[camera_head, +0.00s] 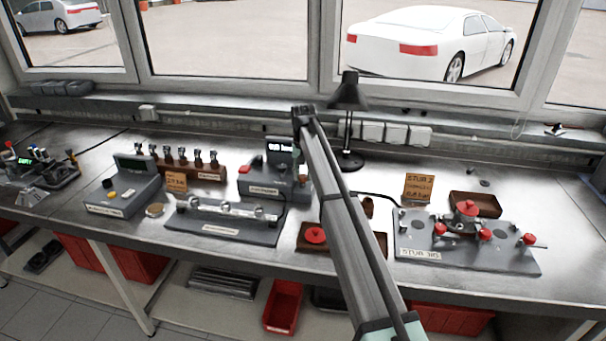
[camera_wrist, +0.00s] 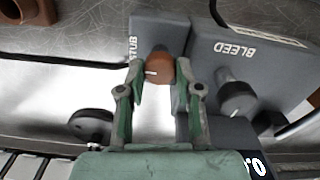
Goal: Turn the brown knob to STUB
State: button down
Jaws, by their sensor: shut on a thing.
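The brown knob (camera_wrist: 158,64) is in the wrist view, on a dark grey box (camera_wrist: 158,27). A short white mark shows on the knob's lower left side. A partly cut label ending in TUB (camera_wrist: 133,48) is printed on the box, left of the knob. My gripper (camera_wrist: 159,76) has one finger on each side of the knob and is shut on it.
In the head view, a black lamp (camera_head: 347,95) stands behind my arm. A STUB JIG plate (camera_head: 410,225) with red knobs lies at right.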

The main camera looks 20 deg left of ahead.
aim_at(303, 176)
jog(key=c, duration=0.8)
grip_release()
jog(key=shift+f, duration=0.1)
jog(key=shift+o, duration=0.2)
notch_tip(303, 176, up, 12)
jog(key=shift+s+d, duration=0.1)
